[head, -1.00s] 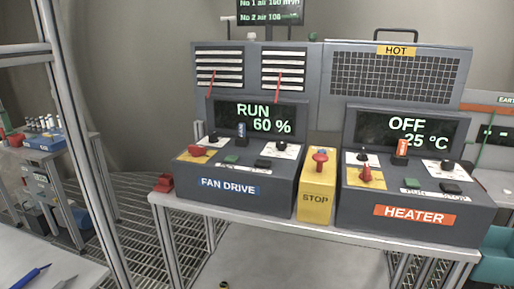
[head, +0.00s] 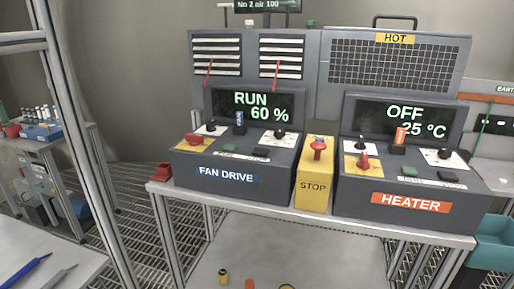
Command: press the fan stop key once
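The fan drive box (head: 232,183) stands on the bench at centre left, with a blue FAN DRIVE label. Its screen (head: 252,106) reads RUN 60 %. On its sloping panel are a green key (head: 227,147) and a black key (head: 261,152), side by side; their small lettering is too small to read. A red knob (head: 194,140) on a yellow plate, a blue-tagged part and black knobs also sit on this panel. Which key is the stop key cannot be told. Neither of my grippers shows, and nothing touches the panel.
A yellow STOP box (head: 313,186) with a red button (head: 318,147) stands right of the fan drive. Beyond it is the heater box (head: 408,203), reading OFF 25 °C. A red object (head: 161,172) sits at the bench's left end. A metal post (head: 90,140) rises at left.

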